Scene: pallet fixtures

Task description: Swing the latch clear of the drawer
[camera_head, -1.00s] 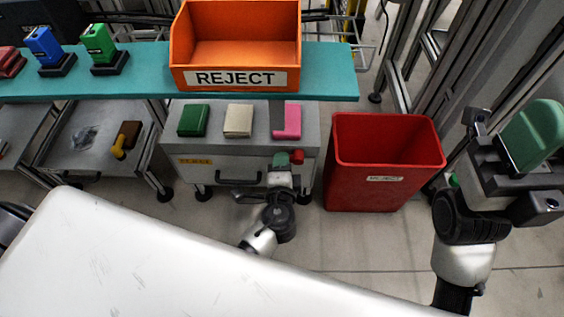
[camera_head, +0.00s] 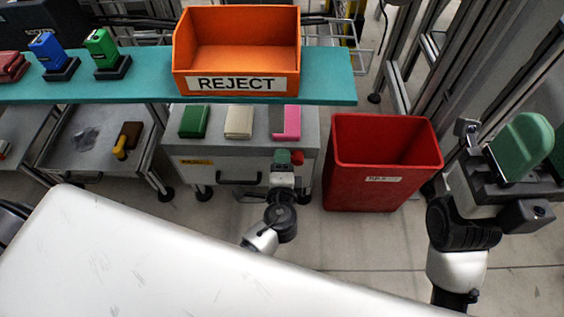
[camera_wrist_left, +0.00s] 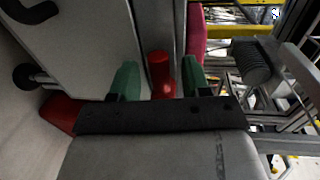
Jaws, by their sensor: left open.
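The drawer unit is a grey cabinet whose front (camera_head: 205,172) has a black handle (camera_head: 238,179) and a yellow label. The latch is a small red piece (camera_head: 298,158) at the right end of that front. My left gripper (camera_head: 283,157) is at the latch, hiding part of the front. In the left wrist view the red latch (camera_wrist_left: 161,75) stands between the two green fingers of the open left gripper (camera_wrist_left: 160,82); whether they touch it is unclear. My right gripper (camera_head: 538,150) is raised at the right, away from the cabinet, with its far finger cut by the frame edge.
Green (camera_head: 195,121), beige (camera_head: 239,122) and pink (camera_head: 285,122) blocks lie on the cabinet top. A teal shelf (camera_head: 330,75) with an orange REJECT bin (camera_head: 236,23) overhangs behind. A red bin (camera_head: 375,185) stands close on the right. A white surface (camera_head: 150,255) fills the foreground.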

